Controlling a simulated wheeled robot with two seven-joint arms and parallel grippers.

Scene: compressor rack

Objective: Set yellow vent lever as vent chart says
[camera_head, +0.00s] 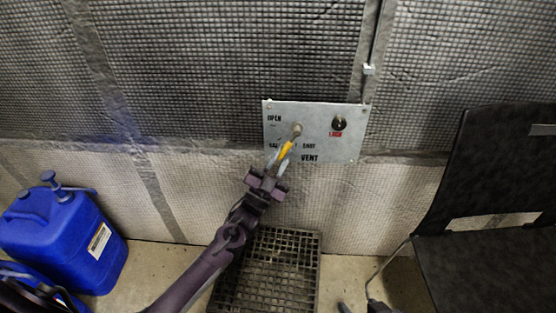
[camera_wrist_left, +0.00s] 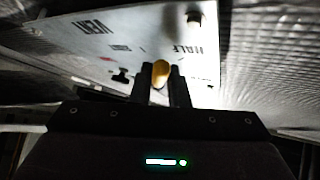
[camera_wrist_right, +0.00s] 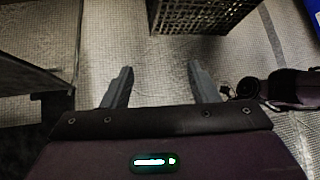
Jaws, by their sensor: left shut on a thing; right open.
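The yellow vent lever (camera_head: 286,150) is on a grey metal panel (camera_head: 347,150) on the wall. It slants down and to the left from its round pivot (camera_head: 297,130). The panel reads OPEN at upper left, a partly covered word that the left wrist view shows as HALF, SHUT to the lower right, and VENT below. My left gripper (camera_head: 278,164) is shut on the lever; its yellow end (camera_wrist_left: 160,73) shows between the fingers. My right gripper (camera_wrist_right: 160,85) is open and empty, low near the floor. I see no vent chart.
A black knob (camera_head: 339,123) with a red LOCK label is on the panel's right. A black chair (camera_head: 490,180) stands at right. Blue canisters (camera_head: 65,235) stand at left. A dark grid crate (camera_head: 285,265) is on the floor below the panel.

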